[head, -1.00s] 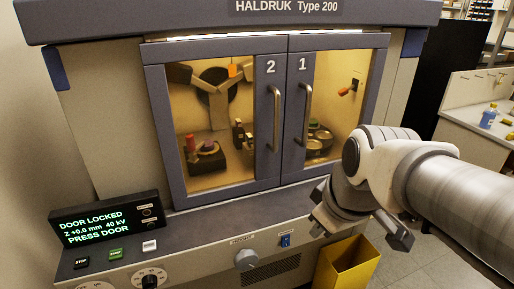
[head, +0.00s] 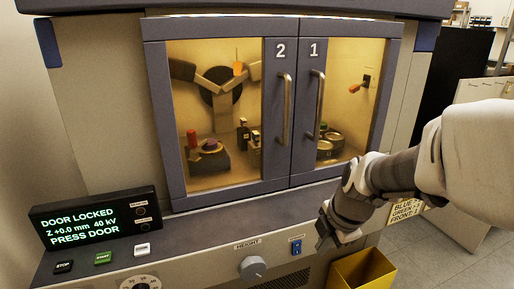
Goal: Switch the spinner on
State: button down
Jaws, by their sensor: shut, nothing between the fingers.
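A small blue rocker switch (head: 297,247) sits on the front panel of the machine, right of the grey height knob (head: 253,268). The label above the switch is too small to read, and I cannot tell which way the rocker is set. My gripper (head: 323,238) is shut and empty, just right of the switch in the picture. It appears apart from the switch, and its fingers are partly hidden by its own body. Behind the shut doors, a round turntable-like part (head: 328,146) shows at the right.
The double doors (head: 292,110) are shut, with two upright handles. A display (head: 95,218) reads "DOOR LOCKED", "Z +0.0 mm 40 kV", "PRESS DOOR". Stop (head: 64,267), start (head: 103,258) and white (head: 142,250) buttons lie below it. A yellow bin (head: 362,272) stands under the panel's right end.

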jog(key=shift+w+f, duration=0.15)
jog(key=shift+f, duration=0.2)
jog(key=b, duration=0.3)
send_near(302, 253)
notch_tip(302, 253, down, 5)
jog(key=s+a, duration=0.2)
jog(key=shift+w+r, duration=0.1)
jog(key=shift+w, duration=0.5)
